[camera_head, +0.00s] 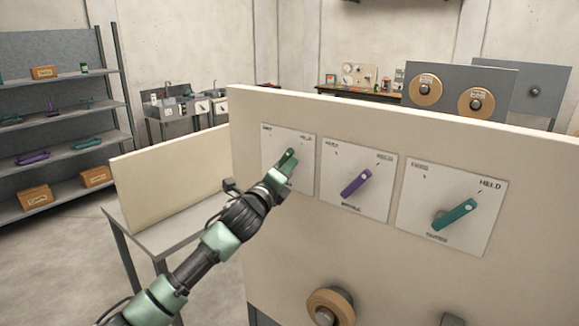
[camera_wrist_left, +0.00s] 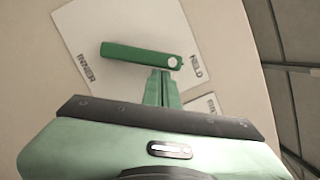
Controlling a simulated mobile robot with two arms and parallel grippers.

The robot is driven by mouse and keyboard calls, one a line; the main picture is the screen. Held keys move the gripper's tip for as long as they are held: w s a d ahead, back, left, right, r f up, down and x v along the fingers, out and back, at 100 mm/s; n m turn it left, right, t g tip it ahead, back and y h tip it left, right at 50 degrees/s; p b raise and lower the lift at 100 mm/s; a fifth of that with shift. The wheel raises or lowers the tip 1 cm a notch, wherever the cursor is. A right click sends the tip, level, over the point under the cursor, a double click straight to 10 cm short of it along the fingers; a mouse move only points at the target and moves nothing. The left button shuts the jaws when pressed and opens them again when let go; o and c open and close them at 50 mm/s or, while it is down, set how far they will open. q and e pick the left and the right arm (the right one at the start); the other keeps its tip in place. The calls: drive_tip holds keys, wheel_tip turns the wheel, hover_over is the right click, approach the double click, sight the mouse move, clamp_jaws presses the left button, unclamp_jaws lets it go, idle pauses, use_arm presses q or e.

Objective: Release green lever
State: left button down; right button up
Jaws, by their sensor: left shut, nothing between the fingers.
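The green lever (camera_head: 288,156) is on the leftmost white plate (camera_head: 305,150) of the upright cream panel. In the left wrist view the green lever (camera_wrist_left: 135,54) lies across its plate, its white-dotted end near the word HELD and its other end toward INNER. My left gripper (camera_head: 286,169) is at this plate and hides part of the lever in the head view. In the wrist view its fingers (camera_wrist_left: 161,82) are shut and empty, close beside the dotted end. I cannot tell whether they touch it. My right gripper is not in view.
A purple lever (camera_head: 356,184) and a teal lever (camera_head: 455,214) are on plates to the right. A wooden-rimmed knob (camera_head: 331,308) sits low on the panel. A low cream board (camera_head: 170,185) stands left of the panel. Shelves (camera_head: 60,113) stand at far left.

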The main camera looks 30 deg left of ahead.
sight(286, 153)
use_arm(q)
drive_tip(key=shift+a+r+n+p, duration=0.1)
drive_tip(key=shift+r+n+p, duration=0.15)
drive_tip(key=shift+n+p, duration=0.15)
drive_tip(key=shift+a+r+n+g+y+p, duration=0.35)
drive_tip(key=shift+r+n+p, duration=0.3)
drive_tip(key=shift+n+p, duration=0.35)
drive_tip(key=shift+w+a+r+n+p, duration=0.1)
drive_tip(key=shift+a+r+n+p, duration=0.35)
drive_tip(key=shift+n+p, duration=0.45)
drive_tip(key=shift+w+a+r+p, duration=0.15)
drive_tip(key=shift+a+p, duration=0.55)
drive_tip(key=shift+a, duration=0.8)
drive_tip(key=shift+w+a+r+p, duration=0.15)
drive_tip(key=shift+a+p, duration=0.55)
drive_tip(key=shift+a, duration=0.75)
drive_tip(key=shift+s, duration=0.1)
drive_tip(key=shift+r, duration=0.1)
